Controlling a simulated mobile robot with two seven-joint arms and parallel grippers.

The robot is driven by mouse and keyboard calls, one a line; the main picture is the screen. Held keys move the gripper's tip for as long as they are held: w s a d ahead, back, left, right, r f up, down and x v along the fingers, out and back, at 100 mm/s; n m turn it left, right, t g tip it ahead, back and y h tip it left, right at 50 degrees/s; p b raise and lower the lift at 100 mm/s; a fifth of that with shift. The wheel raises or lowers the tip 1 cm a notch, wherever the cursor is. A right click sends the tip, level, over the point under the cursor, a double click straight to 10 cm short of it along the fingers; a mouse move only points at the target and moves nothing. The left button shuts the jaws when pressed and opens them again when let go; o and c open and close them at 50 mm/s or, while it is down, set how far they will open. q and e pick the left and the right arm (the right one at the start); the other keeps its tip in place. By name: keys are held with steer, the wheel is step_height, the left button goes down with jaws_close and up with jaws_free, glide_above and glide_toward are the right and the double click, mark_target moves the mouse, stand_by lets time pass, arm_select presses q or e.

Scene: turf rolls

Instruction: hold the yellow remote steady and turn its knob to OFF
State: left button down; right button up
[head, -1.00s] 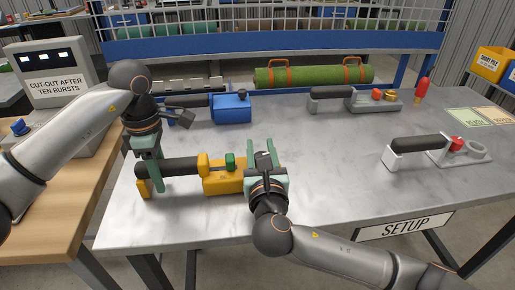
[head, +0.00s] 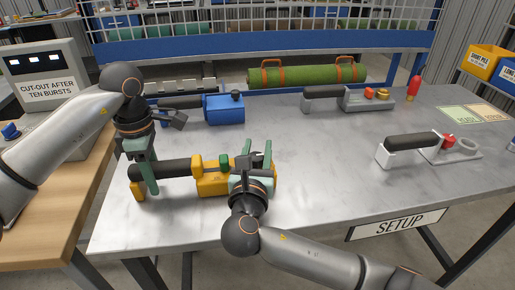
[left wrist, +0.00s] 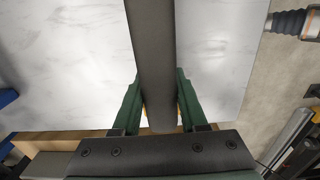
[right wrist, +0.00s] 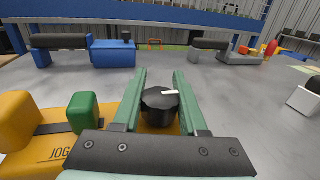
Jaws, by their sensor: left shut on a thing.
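The yellow remote (head: 212,182) lies on the metal table with its black grip bar (head: 178,169) to the left. My left gripper (head: 151,182) is shut on the grip bar near its left end; the bar shows between its fingers in the left wrist view (left wrist: 155,70). My right gripper (head: 257,155) is open at the remote's right end. In the right wrist view the black knob (right wrist: 160,106) sits between its two fingers, with small gaps seeming to show. The knob's white pointer line points right. A green button (right wrist: 83,112) and the lettering JOG are left of the knob.
A blue remote (head: 223,108) lies behind the yellow one. Two grey remotes, one at the back (head: 355,101) and one at the right (head: 415,147), lie further off. A green turf roll (head: 305,73) is at the back. The table's middle is clear.

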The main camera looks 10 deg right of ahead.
arm_select(q)
steer(key=shift+s+f, duration=0.1)
steer(key=shift+f, duration=0.15)
arm_select(e)
steer(key=shift+o, duration=0.6)
steer(key=v, duration=1.2)
steer(key=shift+s, duration=0.1)
arm_select(q)
steer(key=c, duration=0.7)
jaws_free()
steer(key=o, duration=0.3)
steer(key=shift+r, duration=0.15)
steer(key=shift+o, duration=0.2)
